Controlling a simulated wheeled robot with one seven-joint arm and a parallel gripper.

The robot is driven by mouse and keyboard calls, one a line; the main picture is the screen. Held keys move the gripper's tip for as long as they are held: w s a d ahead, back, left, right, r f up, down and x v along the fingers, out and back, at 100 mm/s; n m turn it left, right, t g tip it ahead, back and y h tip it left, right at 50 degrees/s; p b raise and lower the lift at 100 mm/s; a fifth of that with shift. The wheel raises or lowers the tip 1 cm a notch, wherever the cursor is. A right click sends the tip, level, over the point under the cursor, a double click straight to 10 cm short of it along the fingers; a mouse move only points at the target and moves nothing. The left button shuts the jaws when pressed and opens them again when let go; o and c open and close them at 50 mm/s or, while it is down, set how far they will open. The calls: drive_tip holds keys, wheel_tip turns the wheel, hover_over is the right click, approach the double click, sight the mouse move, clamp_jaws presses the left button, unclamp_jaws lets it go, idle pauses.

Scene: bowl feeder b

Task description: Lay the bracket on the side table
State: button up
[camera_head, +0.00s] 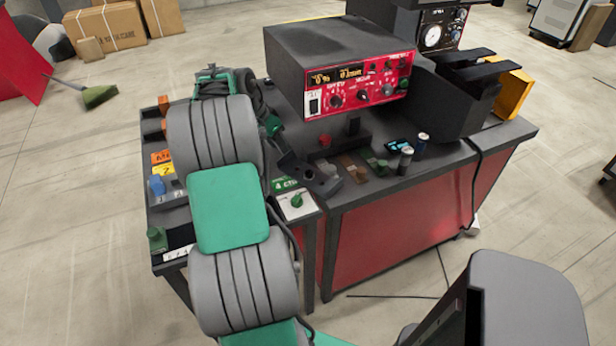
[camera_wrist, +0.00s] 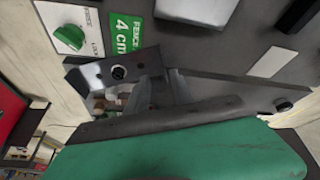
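I take this as the side table.
A red-fronted control box (camera_head: 350,80) stands behind. Small blocks and two cylinders (camera_head: 421,146) crowd the red-panelled bench (camera_head: 400,215).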

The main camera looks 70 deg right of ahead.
drive_tip(key=x, duration=0.4)
drive_tip(key=p+x, duration=0.1)
drive_tip(key=x, duration=0.2)
drive_tip(key=shift+w+d, duration=0.15)
drive_tip(key=shift+w, duration=0.15)
clamp_jaws()
idle(0.9)
